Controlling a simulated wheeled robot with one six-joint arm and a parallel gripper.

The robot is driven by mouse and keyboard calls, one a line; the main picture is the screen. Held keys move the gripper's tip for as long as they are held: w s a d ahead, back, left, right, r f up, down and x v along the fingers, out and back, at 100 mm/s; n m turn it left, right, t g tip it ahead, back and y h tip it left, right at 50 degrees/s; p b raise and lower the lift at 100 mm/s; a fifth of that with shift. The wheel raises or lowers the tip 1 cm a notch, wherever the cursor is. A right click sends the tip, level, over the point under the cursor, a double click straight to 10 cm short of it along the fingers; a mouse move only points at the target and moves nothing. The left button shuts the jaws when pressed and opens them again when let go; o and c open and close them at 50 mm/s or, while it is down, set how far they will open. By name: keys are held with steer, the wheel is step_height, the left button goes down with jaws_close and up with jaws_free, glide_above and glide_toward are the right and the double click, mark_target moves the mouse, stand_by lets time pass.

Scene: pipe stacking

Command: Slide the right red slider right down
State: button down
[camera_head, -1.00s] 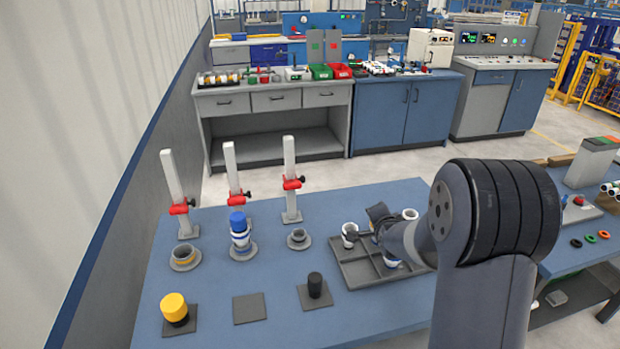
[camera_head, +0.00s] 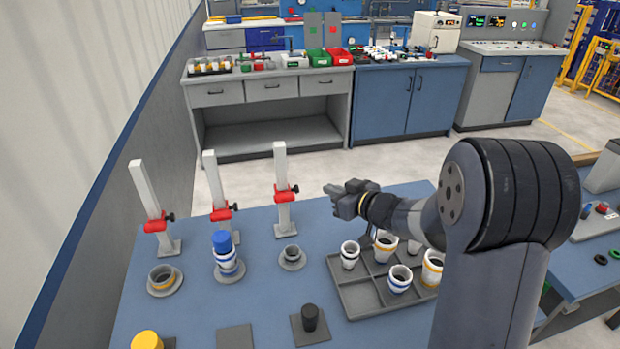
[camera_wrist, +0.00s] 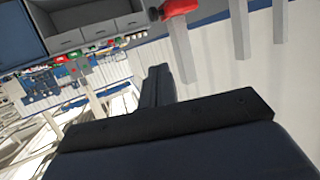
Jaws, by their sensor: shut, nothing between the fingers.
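Three pale upright posts stand at the back left of the blue table, each with a red slider partway up. The right red slider (camera_head: 286,194) is on the right post (camera_head: 281,160), above a small grey cup (camera_head: 291,255) on a round base. My gripper (camera_head: 333,192) is shut and empty, to the right of that slider at about its height and apart from it. The wrist view shows a red slider (camera_wrist: 180,8) on a post at the top, beyond the shut fingers (camera_wrist: 158,85). The middle slider (camera_head: 222,213) and left slider (camera_head: 158,224) are farther left.
A grey divided tray (camera_head: 350,300) with several white cups stands below and right of my gripper. A stack with a blue top (camera_head: 222,243) stands by the middle post. A black cylinder (camera_head: 310,318) is on a square pad in front.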

mark_target(287, 194)
steer(key=f+p+x, duration=0.1)
steer(key=f+x, duration=0.1)
steer(key=x, duration=1)
steer(key=shift+f, duration=0.45)
steer(key=shift+f, duration=0.1)
step_height(287, 194, down, 4)
steer(key=shift+s+f+b, duration=0.15)
steer(key=shift+b, duration=1.1)
